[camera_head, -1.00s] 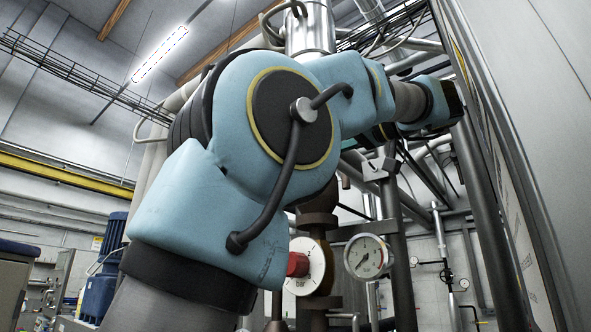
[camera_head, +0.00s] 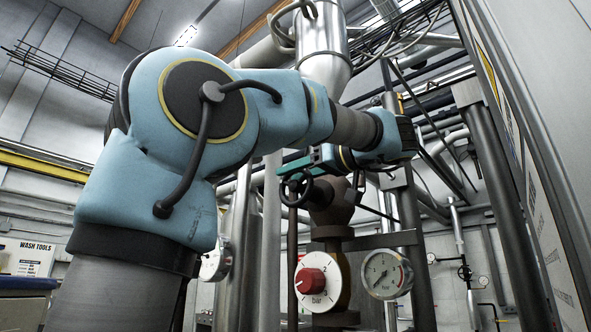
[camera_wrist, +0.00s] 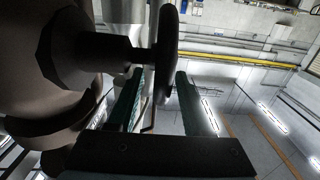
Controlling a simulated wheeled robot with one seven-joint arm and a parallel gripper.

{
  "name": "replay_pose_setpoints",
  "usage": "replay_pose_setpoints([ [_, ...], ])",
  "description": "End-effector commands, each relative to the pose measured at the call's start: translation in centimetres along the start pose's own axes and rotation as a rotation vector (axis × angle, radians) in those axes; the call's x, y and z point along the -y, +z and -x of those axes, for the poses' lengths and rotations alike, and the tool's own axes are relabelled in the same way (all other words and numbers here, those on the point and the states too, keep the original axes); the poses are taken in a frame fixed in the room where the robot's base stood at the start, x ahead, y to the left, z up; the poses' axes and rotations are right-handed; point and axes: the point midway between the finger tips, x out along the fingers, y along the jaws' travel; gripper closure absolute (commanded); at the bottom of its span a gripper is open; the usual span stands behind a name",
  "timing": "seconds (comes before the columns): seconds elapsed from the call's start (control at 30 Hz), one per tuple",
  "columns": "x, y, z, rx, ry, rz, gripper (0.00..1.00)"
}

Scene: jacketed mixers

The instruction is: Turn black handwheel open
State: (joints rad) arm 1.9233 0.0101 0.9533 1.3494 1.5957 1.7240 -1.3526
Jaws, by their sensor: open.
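The black handwheel (camera_head: 295,188) sits on a stem at the left of a brown valve body (camera_head: 332,200) in the head view. In the wrist view the handwheel (camera_wrist: 168,45) shows edge-on, its stem running left into the dark valve body (camera_wrist: 70,60). My gripper (camera_head: 288,171) reaches in from the right with its teal fingers at the wheel's upper side. In the wrist view my gripper (camera_wrist: 160,76) is open, with one finger on each side of the wheel's rim. I cannot tell whether either finger touches it.
Below the valve are a red-knobbed dial (camera_head: 318,283) and a pressure gauge (camera_head: 387,273). A shiny vertical pipe (camera_head: 322,60) rises behind my arm. Dark pipes and a tall panel (camera_head: 540,120) close off the right. The left side is more open.

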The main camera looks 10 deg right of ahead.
Motion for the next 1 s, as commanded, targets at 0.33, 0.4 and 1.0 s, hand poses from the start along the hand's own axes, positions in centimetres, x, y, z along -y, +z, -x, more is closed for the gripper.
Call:
replay_pose_setpoints([
  [0.33, 0.01, 0.02, 0.01, 0.0, -0.001, 0.0, 0.68],
  [0.4, 0.01, 0.02, 0.01, 0.0, -0.001, 0.0, 0.76],
  [1.0, 0.02, 0.01, 0.02, 0.0, -0.001, 0.0, 1.0],
])
